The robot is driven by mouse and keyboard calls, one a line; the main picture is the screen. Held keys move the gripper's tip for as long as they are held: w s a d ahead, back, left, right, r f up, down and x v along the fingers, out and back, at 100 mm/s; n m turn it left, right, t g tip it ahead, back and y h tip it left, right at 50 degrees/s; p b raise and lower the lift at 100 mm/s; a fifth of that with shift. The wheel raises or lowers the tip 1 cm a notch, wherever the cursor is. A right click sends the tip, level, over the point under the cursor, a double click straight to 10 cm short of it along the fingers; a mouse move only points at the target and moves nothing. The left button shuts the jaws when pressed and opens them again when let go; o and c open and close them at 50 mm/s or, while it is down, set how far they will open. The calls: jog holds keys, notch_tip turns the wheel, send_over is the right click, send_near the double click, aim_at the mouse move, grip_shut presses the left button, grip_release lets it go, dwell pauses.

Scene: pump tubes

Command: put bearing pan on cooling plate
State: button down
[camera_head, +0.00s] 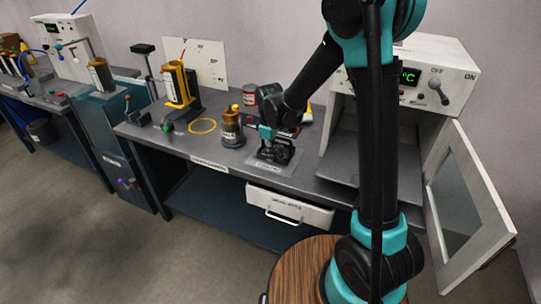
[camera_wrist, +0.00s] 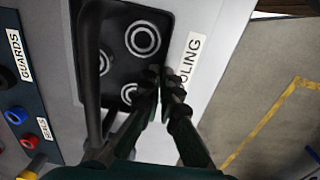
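The bearing pan is a black tray with several pale rings inside. It shows in the head view (camera_head: 276,154) below my gripper and in the wrist view (camera_wrist: 122,20). It is over the pale cooling plate (camera_head: 262,171), whose partly covered label shows beside the pan in the wrist view (camera_wrist: 190,58). The pan looks level; whether it rests fully on the plate is hard to tell. My gripper (camera_head: 268,135) points down at the pan. In the wrist view its fingertips (camera_wrist: 162,76) are close together on the pan's right wall, one on each side.
An amber canister (camera_head: 232,128) stands left of the plate, with a yellow ring (camera_head: 203,126) farther left. An oven (camera_head: 430,75) with its door (camera_head: 462,200) open is on the right. A white drawer front (camera_head: 290,208) is below the bench edge. A labelled dark panel (camera_wrist: 25,100) lies left.

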jog(key=shift+f, duration=0.1)
jog(key=c, duration=1.7)
grip_release()
jog(key=r, duration=1.2)
jog(key=shift+s+r, duration=0.1)
jog(key=shift+s, duration=0.1)
